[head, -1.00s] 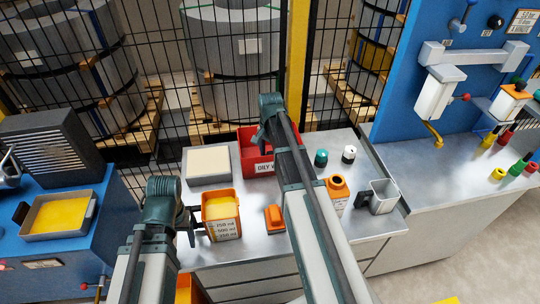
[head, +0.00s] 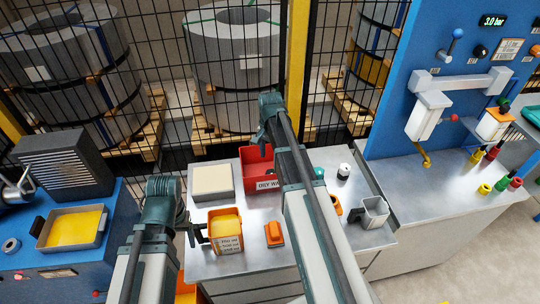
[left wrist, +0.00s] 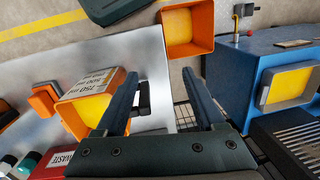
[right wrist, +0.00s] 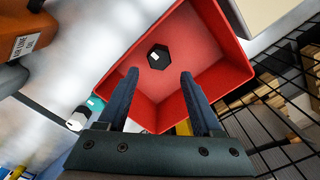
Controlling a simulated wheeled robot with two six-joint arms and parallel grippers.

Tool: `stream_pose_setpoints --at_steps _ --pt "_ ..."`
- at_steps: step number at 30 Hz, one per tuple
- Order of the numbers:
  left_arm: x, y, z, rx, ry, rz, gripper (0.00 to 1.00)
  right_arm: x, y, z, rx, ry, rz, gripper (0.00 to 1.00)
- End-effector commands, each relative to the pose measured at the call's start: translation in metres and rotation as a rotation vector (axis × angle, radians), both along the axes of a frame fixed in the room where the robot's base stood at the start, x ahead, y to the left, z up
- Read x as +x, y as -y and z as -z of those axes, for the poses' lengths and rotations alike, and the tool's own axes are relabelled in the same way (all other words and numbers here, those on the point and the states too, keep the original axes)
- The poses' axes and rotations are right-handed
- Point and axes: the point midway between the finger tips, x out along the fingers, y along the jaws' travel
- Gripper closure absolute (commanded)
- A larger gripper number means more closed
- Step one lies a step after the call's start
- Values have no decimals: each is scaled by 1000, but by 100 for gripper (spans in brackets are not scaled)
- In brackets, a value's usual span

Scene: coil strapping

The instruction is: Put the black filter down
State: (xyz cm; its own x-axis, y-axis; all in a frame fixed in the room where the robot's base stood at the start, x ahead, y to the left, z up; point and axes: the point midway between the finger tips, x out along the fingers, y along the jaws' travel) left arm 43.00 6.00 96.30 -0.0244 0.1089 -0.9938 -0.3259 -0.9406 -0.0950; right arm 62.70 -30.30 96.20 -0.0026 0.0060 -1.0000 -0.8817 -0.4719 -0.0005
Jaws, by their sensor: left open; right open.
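The black filter (right wrist: 158,57), a small dark hexagonal piece with a white mark, lies on the floor of the red oily-waste bin (right wrist: 215,38). The bin (head: 252,158) stands at the back of the metal bench in the head view; the filter is hidden there. My right gripper (right wrist: 160,75) is open and empty above the bin, its fingers apart, with the filter showing between and beyond their tips. My left gripper (left wrist: 162,75) is open beside the orange measuring jug (left wrist: 84,115); the jug's black handle (left wrist: 145,98) shows between its fingers, close to one.
A pale-topped tray (head: 212,182) stands left of the bin. An orange block (head: 274,234), a white-capped bottle (head: 344,170) and a grey cup (head: 374,212) share the bench (head: 250,262). A wire fence stands behind. A blue cabinet (head: 85,270) is at left.

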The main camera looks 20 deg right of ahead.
Motion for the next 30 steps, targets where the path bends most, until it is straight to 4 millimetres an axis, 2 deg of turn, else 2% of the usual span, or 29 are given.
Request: stream_pose_setpoints --at_steps 1,4,11,14,17,21,24,27,30 --pt "0 0 -14 0 0 0 29 0 0 -14 0 0 0 33" --pt "0 0 -22 0 0 0 29 0 0 -22 0 0 0 33" --pt "0 0 -25 0 0 1 29 0 0 -25 0 0 -2 33" --pt "0 0 -24 0 0 1 29 -6 -14 -24 -3 -3 -49 33" --pt "0 0 -24 0 0 1 29 -23 -48 -24 -10 -9 -185 33" --pt "0 0 -24 0 0 1 29 -63 -114 -24 -28 -26 -494 33" --pt "0 0 -24 0 0 1 29 -96 -156 -24 -40 -40 -724 33" --pt "0 0 -24 0 0 1 29 -128 -189 -25 -52 -55 -940 33" --pt "0 0 -24 0 0 1 29 -156 -213 -25 -62 -67 -1124 33"
